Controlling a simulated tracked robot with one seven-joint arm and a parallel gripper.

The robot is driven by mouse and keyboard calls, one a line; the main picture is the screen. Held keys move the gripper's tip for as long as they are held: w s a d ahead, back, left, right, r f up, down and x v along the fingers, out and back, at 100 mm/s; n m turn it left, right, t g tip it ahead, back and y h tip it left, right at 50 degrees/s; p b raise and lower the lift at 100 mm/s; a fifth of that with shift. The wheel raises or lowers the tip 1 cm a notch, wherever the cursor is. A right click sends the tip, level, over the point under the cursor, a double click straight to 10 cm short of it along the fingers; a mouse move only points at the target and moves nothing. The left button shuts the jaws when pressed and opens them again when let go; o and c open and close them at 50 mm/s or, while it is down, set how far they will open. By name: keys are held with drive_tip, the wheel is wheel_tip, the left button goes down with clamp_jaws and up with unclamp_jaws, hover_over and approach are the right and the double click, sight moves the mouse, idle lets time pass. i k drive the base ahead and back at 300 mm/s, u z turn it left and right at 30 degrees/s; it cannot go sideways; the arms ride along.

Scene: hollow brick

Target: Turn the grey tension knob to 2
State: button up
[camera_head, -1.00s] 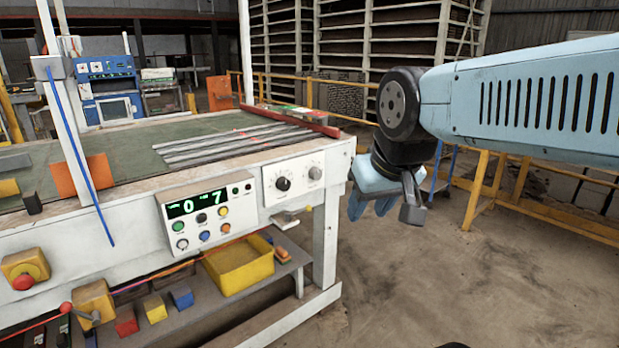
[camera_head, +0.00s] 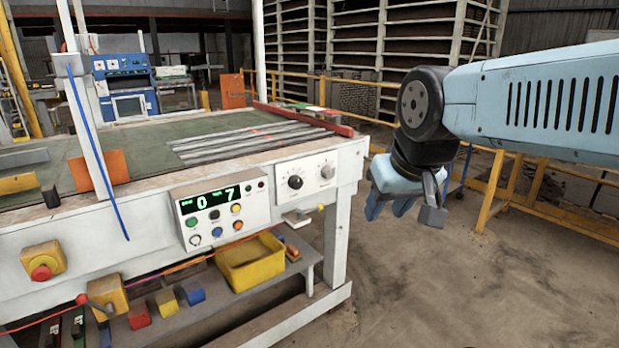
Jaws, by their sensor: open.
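The white dial panel (camera_head: 311,180) is on the front of the workbench near its right end. The number the grey knob points to is too small to read. My gripper (camera_head: 388,210) is open and empty, its fingers pointing down. In the picture it is to the right of the panel, past the bench's right end, and apart from both knobs.
A control box (camera_head: 226,212) with a green display reading 0 and 7 and several coloured buttons sits left of the panel. A red-capped yellow switch box (camera_head: 43,261) is further left. A yellow bin (camera_head: 250,262) stands on the lower shelf. Yellow railing (camera_head: 497,178) runs behind my arm. The right floor is clear.

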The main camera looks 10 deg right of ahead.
sight(327, 172)
drive_tip(key=u, duration=0.05)
drive_tip(key=k, duration=1.05)
drive_tip(key=z, duration=0.85)
drive_tip(key=i, duration=1.7)
drive_tip(key=u, duration=0.45)
